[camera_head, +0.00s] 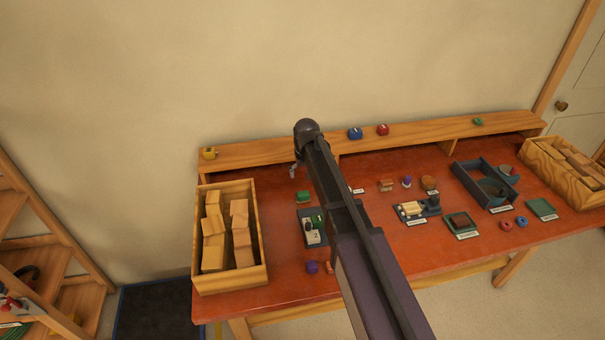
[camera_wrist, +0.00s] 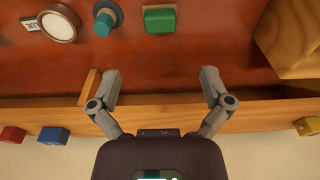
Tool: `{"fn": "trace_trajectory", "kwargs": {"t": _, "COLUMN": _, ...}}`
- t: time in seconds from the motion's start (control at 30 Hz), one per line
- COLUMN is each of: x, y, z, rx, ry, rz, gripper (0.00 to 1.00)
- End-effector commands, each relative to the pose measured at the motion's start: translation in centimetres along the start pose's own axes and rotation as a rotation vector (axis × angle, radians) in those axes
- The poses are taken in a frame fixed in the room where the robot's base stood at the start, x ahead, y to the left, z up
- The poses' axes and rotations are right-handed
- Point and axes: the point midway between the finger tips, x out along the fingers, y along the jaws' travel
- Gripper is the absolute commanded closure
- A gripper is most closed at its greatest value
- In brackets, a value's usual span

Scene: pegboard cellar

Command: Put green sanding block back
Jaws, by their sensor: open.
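A small green block (camera_head: 303,197) lies on the red bench top, right of the left wooden box. It also shows in the wrist view (camera_wrist: 159,20), at the top middle. I take it for the green sanding block. My gripper (camera_wrist: 161,78) is open and empty, with its fingers spread wide over the bench's back edge. In the head view a fingertip part of my gripper (camera_head: 293,172) shows behind the green block, apart from it. Other green items are on the back shelf (camera_head: 478,122) and in a small dark tray (camera_head: 317,221).
The left wooden box (camera_head: 260,275) holds several wood blocks; another box (camera_head: 534,165) stands far right. The back shelf (camera_head: 260,151) bears yellow, blue (camera_head: 355,133) and red (camera_head: 383,130) blocks. A teal knob (camera_wrist: 103,20) stands beside the green block. My arm hides mid-bench.

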Motion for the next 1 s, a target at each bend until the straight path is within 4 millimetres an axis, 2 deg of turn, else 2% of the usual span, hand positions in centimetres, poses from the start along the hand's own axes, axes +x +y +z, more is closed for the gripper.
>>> {"fn": "trace_trajectory", "kwargs": {"t": 0.37, "x": 0.0, "y": 0.1, "z": 0.1, "rx": 0.001, "ry": 0.0, "rz": 0.0, "gripper": 0.01}}
{"fn": "trace_trajectory", "kwargs": {"t": 0.57, "x": -0.2, "y": 1.3, "z": 1.8, "rx": 0.016, "ry": -0.006, "rz": 0.002, "gripper": 0.01}}
{"fn": "trace_trajectory", "kwargs": {"t": 0.67, "x": -0.5, "y": 2.6, "z": 3.8, "rx": 0.034, "ry": -0.014, "rz": 0.005, "gripper": 0.01}}
{"fn": "trace_trajectory", "kwargs": {"t": 0.77, "x": -0.8, "y": 4.5, "z": 6.7, "rx": 0.061, "ry": -0.025, "rz": 0.008, "gripper": 0.01}}
{"fn": "trace_trajectory", "kwargs": {"t": 1.0, "x": -1.8, "y": 9.3, "z": 15.3, "rx": 0.143, "ry": -0.061, "rz": 0.016, "gripper": 0.01}}
